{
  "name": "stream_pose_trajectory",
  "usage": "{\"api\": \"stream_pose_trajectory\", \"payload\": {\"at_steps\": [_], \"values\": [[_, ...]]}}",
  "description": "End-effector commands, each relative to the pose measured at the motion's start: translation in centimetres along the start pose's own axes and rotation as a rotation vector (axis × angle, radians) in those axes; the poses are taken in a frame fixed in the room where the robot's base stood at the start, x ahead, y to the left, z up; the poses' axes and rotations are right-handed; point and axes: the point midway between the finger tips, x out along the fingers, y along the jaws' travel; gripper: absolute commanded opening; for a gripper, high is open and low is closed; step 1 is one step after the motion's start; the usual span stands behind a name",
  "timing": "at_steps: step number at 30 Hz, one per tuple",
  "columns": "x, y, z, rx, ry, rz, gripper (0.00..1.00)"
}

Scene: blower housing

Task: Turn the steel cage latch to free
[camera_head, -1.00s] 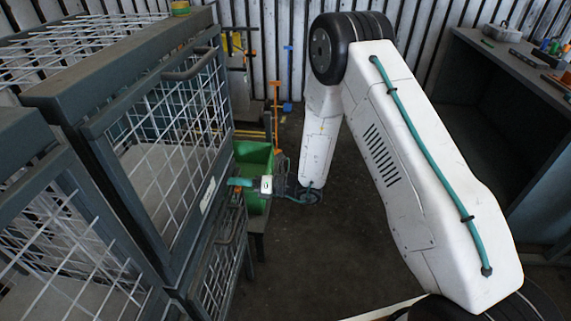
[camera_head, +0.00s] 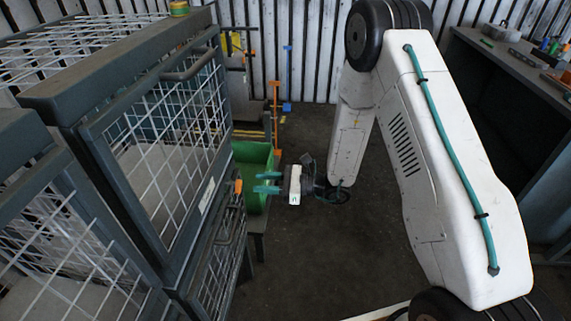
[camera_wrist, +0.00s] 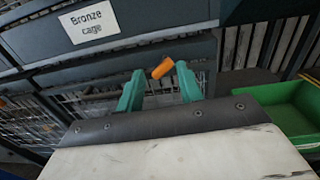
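An orange latch handle (camera_head: 238,186) sits at the front edge of the dark-framed cages, near the seam between the upper and lower cage. In the wrist view the latch handle (camera_wrist: 163,68) appears tilted, ahead of and between my fingertips. A label (camera_wrist: 88,21) reading "Bronze cage" is on the frame above it; no label reading steel is legible. My gripper (camera_head: 258,182) has teal fingers, spread apart and empty, a short gap to the right of the latch. Both fingers of my gripper (camera_wrist: 160,78) show in the wrist view.
A green bin (camera_head: 252,160) stands just behind my gripper, and it also shows at the right of the wrist view (camera_wrist: 292,105). Cage handles (camera_head: 190,66) stick out from the doors. A workbench (camera_head: 520,70) is at the right. The floor between is clear.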

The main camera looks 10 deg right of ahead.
Motion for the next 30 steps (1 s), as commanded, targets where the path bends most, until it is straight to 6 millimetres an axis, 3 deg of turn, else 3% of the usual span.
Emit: {"api": "stream_pose_trajectory", "payload": {"at_steps": [3,16,30], "values": [[0.3,0.8,2.6,-0.049,0.002,0.063,0.36],[-0.3,4.7,10.3,-0.231,0.036,0.294,0.36],[-3.0,10.2,17.3,-0.475,0.124,0.557,0.36]]}}
